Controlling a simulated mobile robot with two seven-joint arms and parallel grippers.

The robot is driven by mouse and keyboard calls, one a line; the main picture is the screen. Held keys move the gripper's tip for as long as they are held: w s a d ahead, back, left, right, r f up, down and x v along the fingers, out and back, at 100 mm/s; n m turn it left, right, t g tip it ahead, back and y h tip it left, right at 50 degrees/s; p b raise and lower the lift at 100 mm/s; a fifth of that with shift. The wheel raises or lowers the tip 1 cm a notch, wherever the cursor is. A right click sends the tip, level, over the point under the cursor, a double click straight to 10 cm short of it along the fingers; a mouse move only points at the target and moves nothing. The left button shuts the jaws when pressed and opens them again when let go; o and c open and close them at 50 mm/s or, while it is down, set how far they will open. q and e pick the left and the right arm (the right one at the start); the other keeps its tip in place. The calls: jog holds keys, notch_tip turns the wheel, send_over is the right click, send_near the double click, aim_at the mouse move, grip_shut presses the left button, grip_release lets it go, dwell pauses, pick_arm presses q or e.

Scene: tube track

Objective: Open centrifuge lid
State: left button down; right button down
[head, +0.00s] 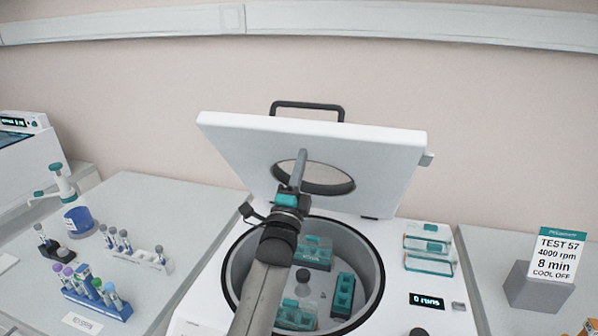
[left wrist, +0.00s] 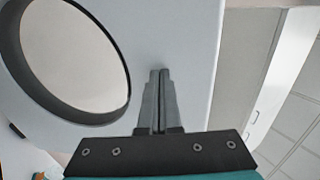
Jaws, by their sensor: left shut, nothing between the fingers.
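The centrifuge (head: 393,300) stands in the middle of the head view, its round bowl open to view with teal tube holders (head: 343,295) inside. Its white lid (head: 385,150) is raised and tilted back, with a round window (head: 335,181) and a black handle (head: 307,105) at its top edge. My left gripper (head: 301,155) is in front of the lid's inner face, over the bowl, with its fingers shut and empty. In the left wrist view the closed fingers (left wrist: 158,75) point at the lid (left wrist: 185,40) beside its window (left wrist: 75,60); I cannot tell if they touch it. My right gripper is not in view.
On the right stands a sign (head: 556,256) reading TEST 57, 4000 rpm, 8 min. Teal-and-clear holders (head: 428,247) lie on the centrifuge's right top.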

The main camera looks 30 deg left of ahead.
pick_arm(q)
jog(key=shift+s, duration=0.1)
jog(key=r+p+v, duration=0.1)
jog(key=p+v, duration=0.1)
jog(key=v, duration=0.8)
jog(key=shift+s+d, duration=0.15)
jog(key=shift+s, duration=0.4)
